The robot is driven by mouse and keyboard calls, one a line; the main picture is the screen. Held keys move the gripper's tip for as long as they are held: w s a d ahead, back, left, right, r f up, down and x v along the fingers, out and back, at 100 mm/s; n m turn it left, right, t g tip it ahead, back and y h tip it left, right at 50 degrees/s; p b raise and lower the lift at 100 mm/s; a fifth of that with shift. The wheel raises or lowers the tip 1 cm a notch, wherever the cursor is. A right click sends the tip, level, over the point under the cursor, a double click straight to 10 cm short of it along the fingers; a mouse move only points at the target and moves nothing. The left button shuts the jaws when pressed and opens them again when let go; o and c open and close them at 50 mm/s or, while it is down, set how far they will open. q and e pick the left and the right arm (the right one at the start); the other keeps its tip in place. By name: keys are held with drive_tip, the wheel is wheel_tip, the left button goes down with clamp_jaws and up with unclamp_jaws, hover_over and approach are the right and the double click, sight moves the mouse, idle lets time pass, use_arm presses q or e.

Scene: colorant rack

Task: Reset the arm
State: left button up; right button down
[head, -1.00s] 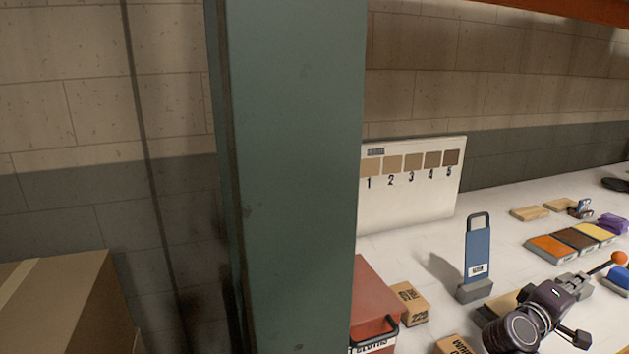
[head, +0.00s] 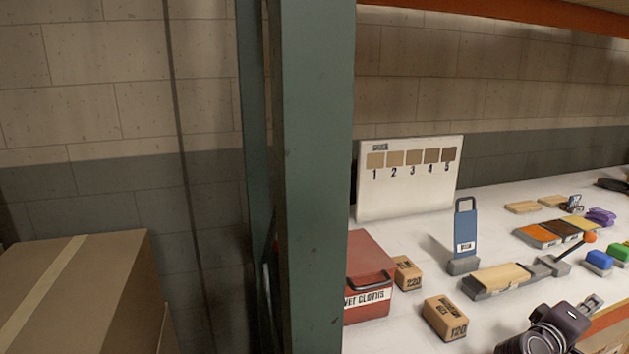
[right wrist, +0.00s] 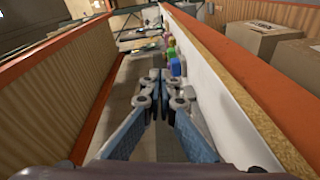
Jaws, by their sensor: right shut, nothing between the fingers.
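My right gripper (head: 592,302) is at the bottom right of the head view, at the front edge of the white workbench. In the right wrist view its two blue-padded fingers (right wrist: 160,78) come together at the tips with nothing between them. The gripper is shut and empty. My left gripper is in neither view.
A green post (head: 315,180) stands left of the bench (head: 410,255). A large carton (head: 80,290) stands at left.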

drive_tip(key=s+a+f+y, duration=0.4)
drive_tip(key=s+a+f, duration=0.2)
drive_tip(key=a+f, duration=0.35)
drive_tip(key=s+a+f+y, duration=0.45)
drive_tip(key=a+f, duration=0.35)
drive_tip(key=f, duration=0.3)
drive_tip(key=s+a+f+m+g+y, duration=0.1)
drive_tip(key=s+a+f+g+y, duration=0.2)
drive_tip(key=s+a, duration=0.7)
drive_tip(key=s+a+f+g+y, duration=0.1)
drive_tip(key=s+a+f+y, duration=0.35)
drive_tip(key=s+a, duration=0.5)
wheel_tip(320, 180, down, 26)
drive_tip(key=s+g, duration=0.2)
drive_tip(key=s, duration=0.1)
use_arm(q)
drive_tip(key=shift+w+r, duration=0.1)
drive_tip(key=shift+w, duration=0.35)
use_arm(e)
drive_tip(key=s+d+f, duration=0.3)
drive_tip(key=s+f, duration=1.1)
drive_tip(key=s, duration=0.2)
drive_tip(key=shift+f+g, duration=0.4)
